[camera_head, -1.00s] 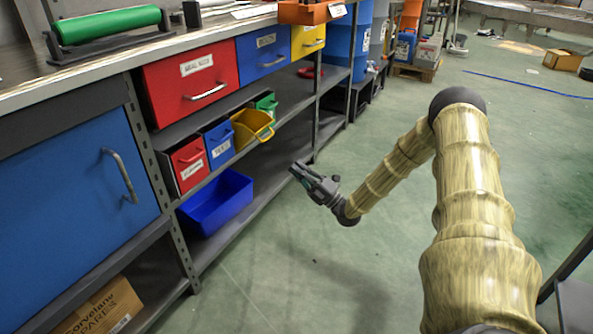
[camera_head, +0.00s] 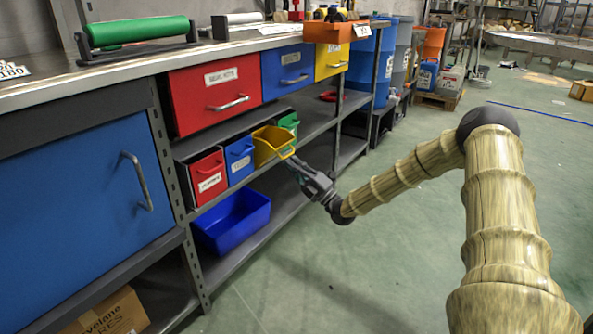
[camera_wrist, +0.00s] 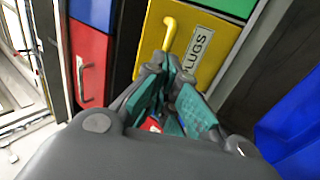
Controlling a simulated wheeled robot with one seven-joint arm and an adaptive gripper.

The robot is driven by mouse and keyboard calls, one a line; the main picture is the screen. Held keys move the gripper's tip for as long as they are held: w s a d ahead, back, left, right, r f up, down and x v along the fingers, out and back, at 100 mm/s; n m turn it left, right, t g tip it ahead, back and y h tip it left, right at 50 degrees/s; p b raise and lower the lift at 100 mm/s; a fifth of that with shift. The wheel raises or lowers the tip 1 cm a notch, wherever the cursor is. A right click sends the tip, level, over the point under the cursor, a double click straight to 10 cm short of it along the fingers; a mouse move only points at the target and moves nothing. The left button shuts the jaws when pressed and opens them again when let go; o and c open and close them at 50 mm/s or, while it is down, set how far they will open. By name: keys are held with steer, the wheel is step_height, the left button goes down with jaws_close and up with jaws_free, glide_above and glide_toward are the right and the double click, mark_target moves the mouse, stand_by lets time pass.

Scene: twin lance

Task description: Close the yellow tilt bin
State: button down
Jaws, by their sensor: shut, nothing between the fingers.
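The yellow tilt bin (camera_head: 268,148) is in the lower row of small bins, between a blue and a green bin. It is tilted out, its open top showing in the head view. In the wrist view its yellow front (camera_wrist: 205,62) has a label reading "PLUGS" and a yellow handle. My gripper (camera_head: 293,162) is at the bin's lower front edge, on its right side. In the wrist view the gripper's fingers (camera_wrist: 174,78) are shut and empty, pointing at the yellow front. I cannot tell whether they touch it.
Small red (camera_head: 208,178) and blue (camera_head: 240,160) bins stand left of it, a green bin (camera_head: 289,122) right. Large drawers sit above, with an orange box (camera_head: 335,32) on the bench. A blue tray (camera_head: 234,222) lies on the lower shelf.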

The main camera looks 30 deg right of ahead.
mark_target(283, 146)
steer(key=shift+r, duration=0.15)
